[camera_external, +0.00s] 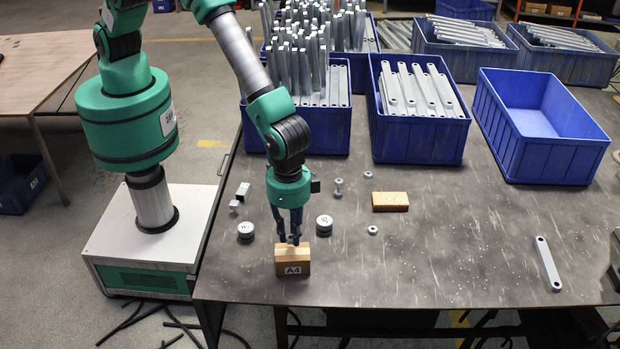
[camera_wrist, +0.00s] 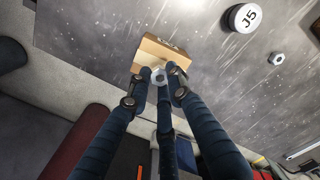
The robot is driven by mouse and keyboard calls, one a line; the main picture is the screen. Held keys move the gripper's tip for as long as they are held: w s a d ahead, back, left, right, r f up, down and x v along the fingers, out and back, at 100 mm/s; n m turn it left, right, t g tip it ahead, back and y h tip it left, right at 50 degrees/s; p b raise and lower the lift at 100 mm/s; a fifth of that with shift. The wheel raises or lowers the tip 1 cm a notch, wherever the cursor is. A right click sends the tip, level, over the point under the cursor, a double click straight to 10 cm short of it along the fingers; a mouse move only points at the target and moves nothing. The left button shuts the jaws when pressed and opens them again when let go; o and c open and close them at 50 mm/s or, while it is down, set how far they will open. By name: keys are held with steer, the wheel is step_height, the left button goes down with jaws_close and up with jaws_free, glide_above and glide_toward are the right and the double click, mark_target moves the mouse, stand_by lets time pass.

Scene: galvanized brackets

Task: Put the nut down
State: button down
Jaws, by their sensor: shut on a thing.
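In the wrist view, my gripper's fingers (camera_wrist: 160,76) are closed around a small grey nut (camera_wrist: 158,76), which sits between the tips in front of the block (camera_wrist: 165,55). In the external view the fingers mostly hide the nut. I cannot tell whether the nut touches the block.
Round metal weights (camera_external: 245,231) and (camera_external: 324,225) stand on either side of my gripper. A loose nut (camera_external: 372,230) and a tan block (camera_external: 390,201) lie to the right. An empty blue bin (camera_external: 500,125) stands farther back. The table's front middle is clear.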

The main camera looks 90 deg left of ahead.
mark_target(292, 251)
steer(key=shift+w+d, duration=0.1)
steer(key=shift+w, duration=0.1)
steer(key=shift+f+b, duration=0.4)
steer(key=shift+f, duration=1.35)
steer(key=shift+f, duration=0.15)
steer(key=c, duration=1.6)
jaws_free()
step_height(292, 251, up, 12)
steer(key=shift+r+p, duration=0.15)
steer(key=shift+p, duration=0.9)
